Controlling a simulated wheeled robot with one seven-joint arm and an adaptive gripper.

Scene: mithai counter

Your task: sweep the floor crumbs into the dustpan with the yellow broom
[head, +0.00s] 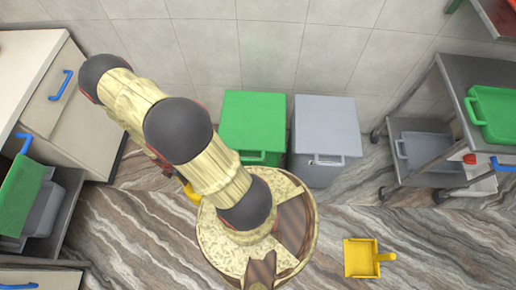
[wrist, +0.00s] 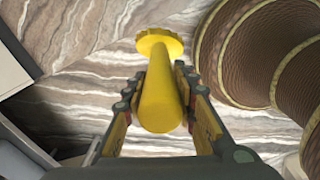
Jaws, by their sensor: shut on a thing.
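The yellow broom (wrist: 158,104) is held in my gripper (wrist: 166,72), with one finger on each side of its round handle. Its wider ribbed yellow end points away from the wrist camera, over the floor. In the head view a small yellow part of the broom (head: 191,192) shows beside my arm, left of my base; my arm hides the rest and most of the gripper. The yellow dustpan (head: 360,259) lies on the floor right of my base, its handle pointing right. I cannot make out any crumbs on the streaked floor (head: 440,245).
A green bin (head: 251,118) and a grey bin (head: 327,125) stand against the wall. A grey trolley (head: 456,75) with trays stands at the right. White cabinets (head: 75,100) and a green tray (head: 22,195) are at the left. The floor around the dustpan is clear.

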